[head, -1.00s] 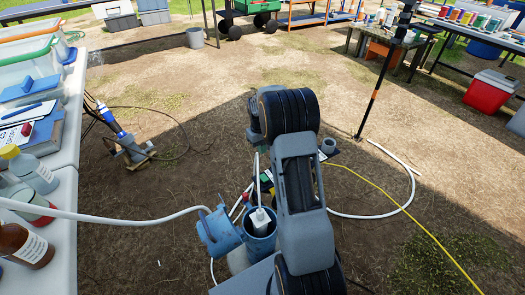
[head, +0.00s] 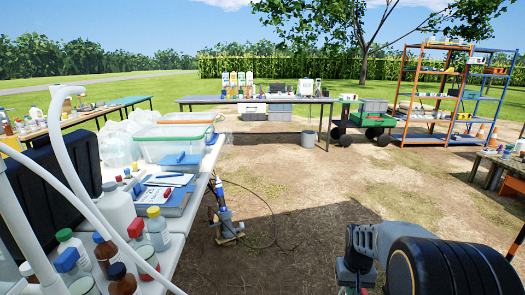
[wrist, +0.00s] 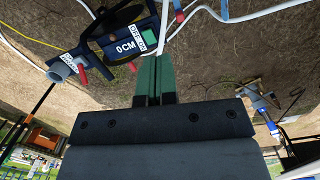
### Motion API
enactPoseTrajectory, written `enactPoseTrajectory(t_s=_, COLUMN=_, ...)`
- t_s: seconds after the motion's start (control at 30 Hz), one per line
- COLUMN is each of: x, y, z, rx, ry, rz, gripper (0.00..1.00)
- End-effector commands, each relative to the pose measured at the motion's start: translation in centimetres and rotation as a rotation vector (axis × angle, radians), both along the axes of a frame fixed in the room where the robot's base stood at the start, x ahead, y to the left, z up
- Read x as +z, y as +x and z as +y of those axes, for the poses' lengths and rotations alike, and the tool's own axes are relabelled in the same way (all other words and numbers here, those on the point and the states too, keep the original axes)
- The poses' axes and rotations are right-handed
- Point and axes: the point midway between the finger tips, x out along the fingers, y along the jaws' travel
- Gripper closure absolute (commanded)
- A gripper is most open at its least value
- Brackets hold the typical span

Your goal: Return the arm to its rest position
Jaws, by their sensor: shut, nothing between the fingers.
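My gripper (wrist: 155,72) shows in the wrist view as two green fingers pressed together, with nothing between them. In the head view, part of my arm (head: 440,262) fills the lower right corner, and the fingertips are not clearly seen there. In the wrist view, a dark device (wrist: 115,48) with "0 CM" and "OFF ON" labels lies beyond and to the left of the fingers. It appears apart from them, though the gap is hard to judge. White hoses (wrist: 235,15) run past the fingertips.
A white table (head: 185,243) with bottles, bins and a clipboard stands at left. A blue-topped device (head: 223,208) stands on the dirt beside it. A long table (head: 212,101), a green cart (head: 371,120) and orange and blue shelves (head: 432,92) stand farther back. The middle ground is mostly clear.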

Motion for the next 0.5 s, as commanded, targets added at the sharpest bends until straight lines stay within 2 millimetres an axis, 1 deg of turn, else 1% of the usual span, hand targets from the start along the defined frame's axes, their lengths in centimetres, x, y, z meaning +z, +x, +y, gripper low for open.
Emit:
enactPoseTrajectory(t_s=0.03, x=5.2, y=-1.6, z=1.3, rx=0.004, ry=-0.005, rz=-0.034, gripper=1.0)
enactPoseTrajectory(t_s=0.07, x=7.0, y=-2.5, z=2.0, rx=0.005, ry=-0.008, rz=-0.05, gripper=1.0)
enactPoseTrajectory(t_s=0.1, x=9.4, y=-3.8, z=2.9, rx=0.009, ry=-0.01, rz=-0.074, gripper=1.0)
enactPoseTrajectory(t_s=0.17, x=12.7, y=-5.6, z=4.1, rx=0.017, ry=-0.014, rz=-0.112, gripper=1.0)
enactPoseTrajectory(t_s=0.2, x=14.6, y=-6.8, z=4.9, rx=0.026, ry=-0.014, rz=-0.138, gripper=1.0)
enactPoseTrajectory(t_s=0.3, x=19.0, y=-9.3, z=6.4, rx=0.05, ry=-0.016, rz=-0.205, gripper=1.0)
enactPoseTrajectory(t_s=0.4, x=22.7, y=-11.2, z=7.5, rx=0.084, ry=-0.016, rz=-0.268, gripper=1.0)
enactPoseTrajectory(t_s=0.5, x=25.7, y=-12.2, z=8.3, rx=0.112, ry=-0.016, rz=-0.326, gripper=1.0)
